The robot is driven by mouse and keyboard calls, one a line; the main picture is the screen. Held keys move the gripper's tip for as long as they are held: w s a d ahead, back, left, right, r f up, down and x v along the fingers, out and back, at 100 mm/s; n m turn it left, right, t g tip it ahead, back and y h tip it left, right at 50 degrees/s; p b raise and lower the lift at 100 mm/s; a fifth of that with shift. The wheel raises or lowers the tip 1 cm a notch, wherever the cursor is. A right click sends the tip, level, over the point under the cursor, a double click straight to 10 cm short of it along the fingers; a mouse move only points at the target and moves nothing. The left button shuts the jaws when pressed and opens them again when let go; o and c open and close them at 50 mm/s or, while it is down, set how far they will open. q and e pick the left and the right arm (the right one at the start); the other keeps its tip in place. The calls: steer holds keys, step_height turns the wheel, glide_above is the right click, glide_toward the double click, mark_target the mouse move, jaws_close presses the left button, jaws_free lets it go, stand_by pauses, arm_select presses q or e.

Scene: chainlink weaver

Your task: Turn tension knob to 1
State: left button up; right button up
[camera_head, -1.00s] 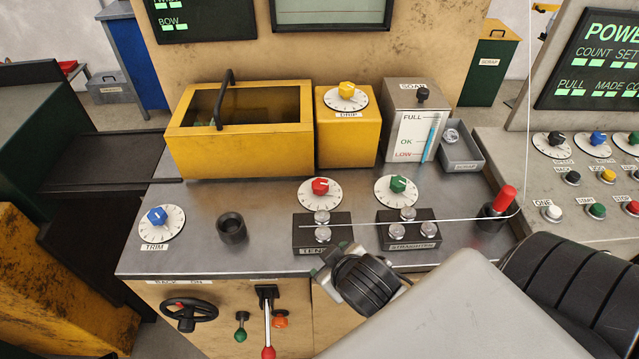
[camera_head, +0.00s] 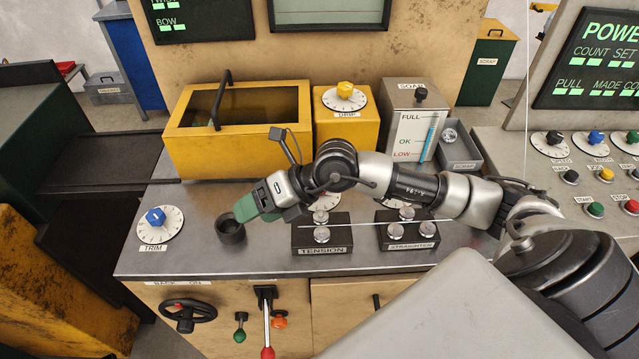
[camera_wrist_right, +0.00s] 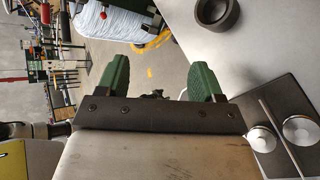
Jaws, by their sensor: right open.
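The TENSION block (camera_head: 321,235) has metal rollers and sits mid-panel. The red knob above it is hidden behind my right arm; only a little of its white dial (camera_head: 327,203) shows, so its setting cannot be read. My right gripper (camera_head: 243,210), with green fingers, hovers left of the dial and beside the dark cup (camera_head: 231,230). In the right wrist view the two fingers are apart with nothing between them (camera_wrist_right: 154,72). The block (camera_wrist_right: 283,125) also shows there, off to the right. My left gripper is not in view.
The blue TRIM knob (camera_head: 156,216) is at left. The yellow bin (camera_head: 240,148) and DRIP box (camera_head: 347,134) stand behind. A STRAIGHTEN block (camera_head: 408,232) is to the right, and a thin wire runs over both blocks. The green knob is hidden by my arm.

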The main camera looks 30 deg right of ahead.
steer(key=w+d+f+m+h, duration=0.1)
steer(key=w+d+h, duration=0.1)
steer(key=d+h, duration=0.5)
steer(key=w+d+f+h, duration=0.15)
steer(key=d+h, duration=0.25)
steer(key=d, duration=0.7)
steer(key=p+x, duration=0.1)
steer(key=x, duration=0.5)
steer(key=p+x, duration=0.1)
steer(key=x, duration=0.2)
steer(key=shift+w+a+f+p, duration=0.1)
steer(key=shift+a+f+p, duration=0.2)
steer(key=shift+f, duration=0.05)
steer(key=c, duration=0.9)
